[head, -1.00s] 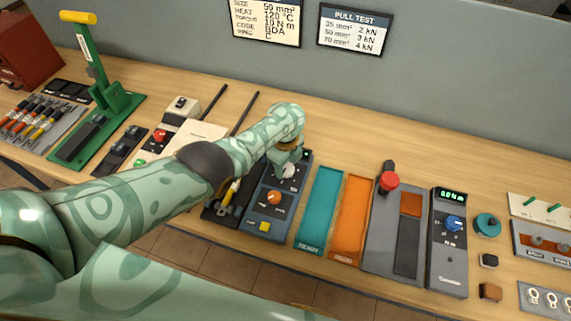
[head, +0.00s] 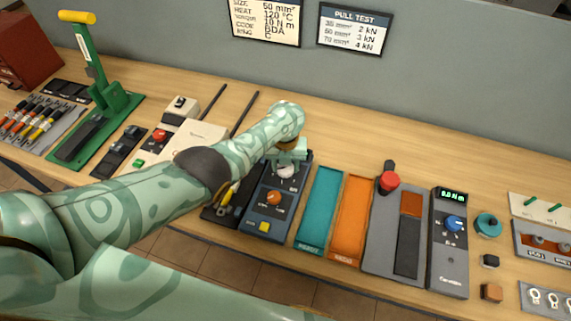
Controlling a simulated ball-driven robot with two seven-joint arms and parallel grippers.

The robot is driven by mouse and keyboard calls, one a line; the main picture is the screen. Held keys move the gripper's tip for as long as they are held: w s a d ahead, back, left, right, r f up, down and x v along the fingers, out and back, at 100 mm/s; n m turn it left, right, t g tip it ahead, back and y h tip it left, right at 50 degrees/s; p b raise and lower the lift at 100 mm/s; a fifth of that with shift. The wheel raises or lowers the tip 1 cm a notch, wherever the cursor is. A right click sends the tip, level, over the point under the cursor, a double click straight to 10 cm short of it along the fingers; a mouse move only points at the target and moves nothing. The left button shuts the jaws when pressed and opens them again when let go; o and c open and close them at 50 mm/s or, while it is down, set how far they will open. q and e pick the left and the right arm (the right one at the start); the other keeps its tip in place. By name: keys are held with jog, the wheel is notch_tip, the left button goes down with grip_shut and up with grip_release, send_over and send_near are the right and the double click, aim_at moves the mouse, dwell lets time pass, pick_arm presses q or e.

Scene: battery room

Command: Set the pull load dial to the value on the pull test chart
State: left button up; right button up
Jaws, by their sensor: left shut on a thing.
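The pull test chart (head: 354,28) hangs on the grey wall and reads 35 mm² 2 kN, 50 mm² 3 kN, 70 mm² 4 kN. A dark blue panel (head: 252,223) stands on the bench with a pale knob (head: 286,171) at its top, an orange knob (head: 274,197) below and a yellow button near its front. I cannot read which knob is the pull load dial. My left gripper (head: 286,163) comes from behind and above and is shut on the pale knob. Its fingertips and the knob's scale are partly hidden. My right gripper is out of view.
A job card (head: 266,20) beside the chart reads size 50 mm². Teal (head: 318,210) and orange (head: 351,220) trays lie right of the panel. A red button (head: 389,181) and a meter with a blue knob (head: 454,223) stand farther right. The bench behind them is bare.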

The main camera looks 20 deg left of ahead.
pick_arm(q)
jog(key=m, duration=0.5)
jog(key=shift+f+m, duration=0.1)
jog(key=shift+m, duration=0.2)
jog(key=m+b, duration=0.1)
jog(key=m, duration=0.1)
jog(key=shift+f+m, duration=0.1)
jog(key=shift+m, duration=0.3)
jog(key=shift+m+b, duration=0.95)
jog(key=shift+m, duration=0.15)
jog(key=shift+m+b, duration=0.95)
jog(key=shift+m, duration=0.05)
jog(key=shift+s, duration=0.1)
jog(key=o, duration=1)
jog(key=shift+r, duration=0.2)
